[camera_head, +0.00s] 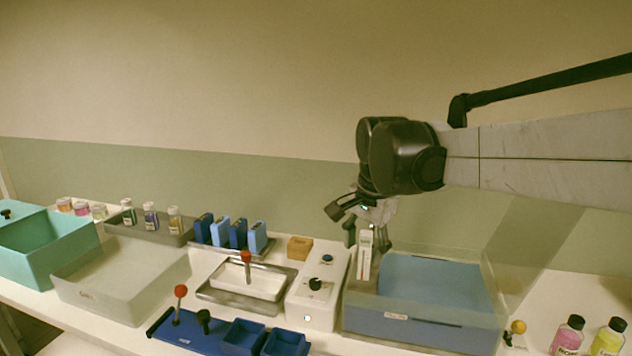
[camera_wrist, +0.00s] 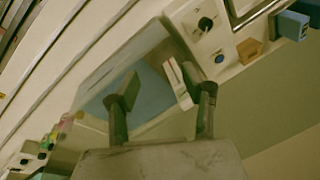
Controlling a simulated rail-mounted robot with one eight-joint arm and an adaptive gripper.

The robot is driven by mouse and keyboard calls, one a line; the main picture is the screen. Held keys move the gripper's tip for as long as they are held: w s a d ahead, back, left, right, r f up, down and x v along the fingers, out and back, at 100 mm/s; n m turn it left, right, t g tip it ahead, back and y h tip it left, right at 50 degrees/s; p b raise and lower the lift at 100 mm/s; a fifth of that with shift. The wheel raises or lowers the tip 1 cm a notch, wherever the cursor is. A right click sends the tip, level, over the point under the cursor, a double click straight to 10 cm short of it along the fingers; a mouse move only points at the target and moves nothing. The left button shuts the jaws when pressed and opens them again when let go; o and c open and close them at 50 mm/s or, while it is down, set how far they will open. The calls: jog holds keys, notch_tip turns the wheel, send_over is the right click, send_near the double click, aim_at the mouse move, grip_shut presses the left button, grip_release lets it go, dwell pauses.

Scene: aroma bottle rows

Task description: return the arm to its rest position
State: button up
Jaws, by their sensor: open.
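My gripper (camera_head: 366,236) points down at the left end of a clear-walled bin (camera_head: 420,334) with a blue inside. Its two dark fingers also show in the wrist view (camera_wrist: 163,92), spread apart with a gap between them. A slim white upright piece with a small red mark (camera_head: 364,262) is just below the gripper in the head view. In the wrist view this white piece (camera_wrist: 178,84) lies near the right finger; I cannot tell whether they touch. Nothing is clearly held. My arm reaches in from the right.
Left of the bin is a white box with knobs (camera_head: 316,297), then a metal tray (camera_head: 222,297) and a dark blue board (camera_head: 190,336). Small bottles (camera_head: 150,216) and blue blocks (camera_head: 237,233) line the back. Two capped bottles (camera_head: 568,335) (camera_head: 608,338) stand at right. Space above the counter is clear.

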jog(key=s+d+f+n+t, duration=0.1)
jog(key=s+d+f+n, duration=0.1)
jog(key=s, duration=0.5)
jog(key=s+d+f+n+t, duration=0.2)
jog(key=s+d+f+n, duration=0.1)
jog(key=s+d, duration=0.2)
jog(key=s+d+f+n+t, duration=0.1)
jog(key=s+d+f+n, duration=0.1)
jog(key=s, duration=0.8)
jog(key=shift+d+f+n+t, duration=0.3)
jog(key=shift+d+n, duration=0.35)
jog(key=shift+n, duration=0.15)
